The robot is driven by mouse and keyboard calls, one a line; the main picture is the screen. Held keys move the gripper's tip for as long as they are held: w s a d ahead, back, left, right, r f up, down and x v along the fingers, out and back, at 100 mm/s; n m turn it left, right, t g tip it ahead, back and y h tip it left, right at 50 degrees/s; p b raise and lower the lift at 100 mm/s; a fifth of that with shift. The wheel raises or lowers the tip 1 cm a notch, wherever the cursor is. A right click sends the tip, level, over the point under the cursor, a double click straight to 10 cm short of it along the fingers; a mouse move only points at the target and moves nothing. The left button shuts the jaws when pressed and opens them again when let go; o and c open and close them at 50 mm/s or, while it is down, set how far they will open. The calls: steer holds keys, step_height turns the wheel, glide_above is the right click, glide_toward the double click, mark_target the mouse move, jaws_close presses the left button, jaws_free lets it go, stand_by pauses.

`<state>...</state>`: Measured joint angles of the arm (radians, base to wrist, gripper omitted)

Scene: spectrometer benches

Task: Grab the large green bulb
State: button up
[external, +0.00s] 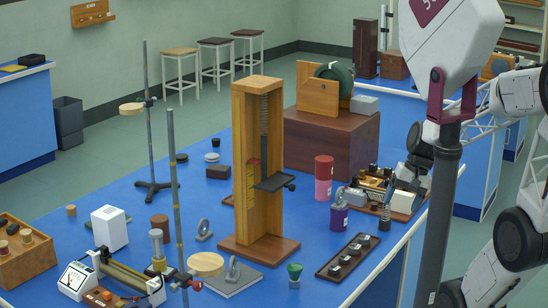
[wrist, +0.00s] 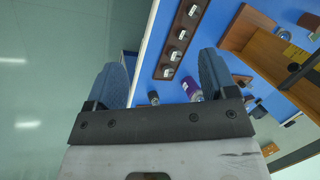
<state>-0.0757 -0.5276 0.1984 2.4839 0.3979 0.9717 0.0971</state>
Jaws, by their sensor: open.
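The large green bulb (external: 294,269) stands upright on the blue bench top, near its front edge in the external view, with a green rounded top on a paler lower part. It is not visible in the wrist view. My gripper (external: 418,148) is partly visible at the right of the external view, high and well apart from the bulb. In the wrist view my gripper (wrist: 162,72) is open, with two blue-grey fingers spread wide and nothing between them but the floor, bench edge and dark tray below.
A dark tray (external: 333,271) of several small knobbed pieces lies right of the bulb; it shows in the wrist view (wrist: 162,70). A tall wooden stand (external: 242,170) rises behind. A grey plate (external: 241,287) lies left. A purple jar (external: 339,220) stands farther back.

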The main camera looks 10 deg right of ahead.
steer(key=w+a+f+m+g+y, duration=0.3)
steer(key=a+f+m+y, duration=0.5)
steer(key=a, duration=0.7)
steer(key=m+t+y, duration=0.1)
steer(key=m+t, duration=0.1)
steer(key=m, duration=0.4)
glide_toward(297, 266)
steer(key=a, duration=0.3)
steer(key=shift+s+a+f+m+t+y, duration=0.15)
steer(key=shift+f+m+t+y, duration=0.05)
steer(key=shift+f+m, duration=0.2)
steer(key=shift+s+a+f+m+t+y, duration=0.2)
steer(key=shift+f+m, duration=0.1)
steer(key=shift+f, duration=0.25)
steer(key=shift+a, duration=0.1)
steer(key=shift+x, duration=1.2)
steer(key=shift+f, duration=0.1)
steer(key=shift+x, duration=2.55)
steer(key=shift+w+f, duration=0.1)
steer(key=shift+w, duration=0.05)
steer(key=shift+c, duration=0.3)
steer(key=c, duration=0.9)
